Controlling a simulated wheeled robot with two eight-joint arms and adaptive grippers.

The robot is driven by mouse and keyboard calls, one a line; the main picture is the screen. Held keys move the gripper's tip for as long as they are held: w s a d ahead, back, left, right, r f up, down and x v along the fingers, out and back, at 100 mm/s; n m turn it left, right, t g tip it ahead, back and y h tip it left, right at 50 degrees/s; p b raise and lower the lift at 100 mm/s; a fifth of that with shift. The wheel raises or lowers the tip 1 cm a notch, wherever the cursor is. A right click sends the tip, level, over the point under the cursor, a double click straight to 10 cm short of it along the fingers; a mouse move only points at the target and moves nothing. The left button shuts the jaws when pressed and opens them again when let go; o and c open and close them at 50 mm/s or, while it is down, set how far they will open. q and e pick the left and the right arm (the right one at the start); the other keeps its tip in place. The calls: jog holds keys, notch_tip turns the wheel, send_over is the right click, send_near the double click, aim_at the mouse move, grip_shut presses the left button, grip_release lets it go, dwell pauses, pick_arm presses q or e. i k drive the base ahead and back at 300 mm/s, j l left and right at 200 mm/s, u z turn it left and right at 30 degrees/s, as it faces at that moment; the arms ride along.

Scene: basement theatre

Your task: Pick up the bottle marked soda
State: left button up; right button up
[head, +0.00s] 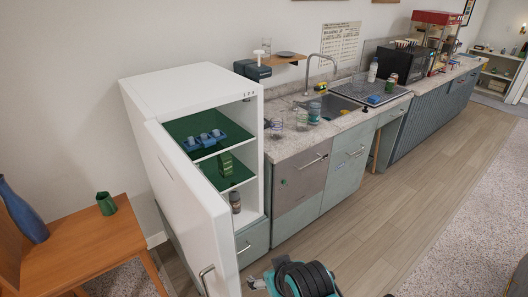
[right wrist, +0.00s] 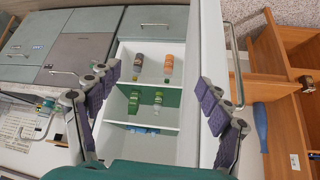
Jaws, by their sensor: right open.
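A white fridge (head: 165,82) stands open, with green shelves inside. A small brownish bottle (head: 235,201) stands in its lowest compartment in the head view. In the right wrist view, which is turned over, that compartment holds an orange-brown bottle (right wrist: 168,64) and a greyish bottle (right wrist: 138,66). Two green containers (right wrist: 158,99) stand on the middle shelf; one green shape (head: 226,164) shows in the head view. No label is readable, so I cannot tell which is soda. My right gripper (right wrist: 157,80) is open and empty, facing the fridge interior. My left gripper is not in view.
The open fridge door (head: 180,215) stands to the left of the opening. A blue tray with cups (head: 204,140) sits on the top shelf. A counter (head: 300,140) with glasses and a sink adjoins. A wooden table (head: 90,240) stands left. The floor (head: 400,200) right is clear.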

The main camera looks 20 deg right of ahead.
aim_at(316, 98)
jog(key=k+l+z, duration=0.15)
jog(key=k+z, duration=0.3)
jog(key=k, duration=0.2)
jog(key=i+l+z, duration=0.1)
jog(key=z, duration=0.3)
jog(key=i+z, duration=0.35)
jog(key=l+z, duration=0.1)
jog(key=z, duration=0.3)
jog(key=i+j+z, duration=0.1)
jog(key=i+z, duration=0.25)
jog(key=i+j, duration=0.1)
jog(key=i, duration=0.55)
jog(key=i+j, duration=0.15)
jog(key=i, duration=0.45)
jog(key=i+j, duration=0.1)
jog(key=i, duration=0.55)
jog(key=i+j, duration=0.1)
jog(key=i, duration=0.55)
jog(key=i+l+u, duration=0.1)
jog(key=i+u, duration=0.25)
jog(key=i+l+u, duration=0.2)
jog(key=i+u, duration=0.2)
jog(key=i+l+u, duration=0.35)
jog(key=i, duration=0.15)
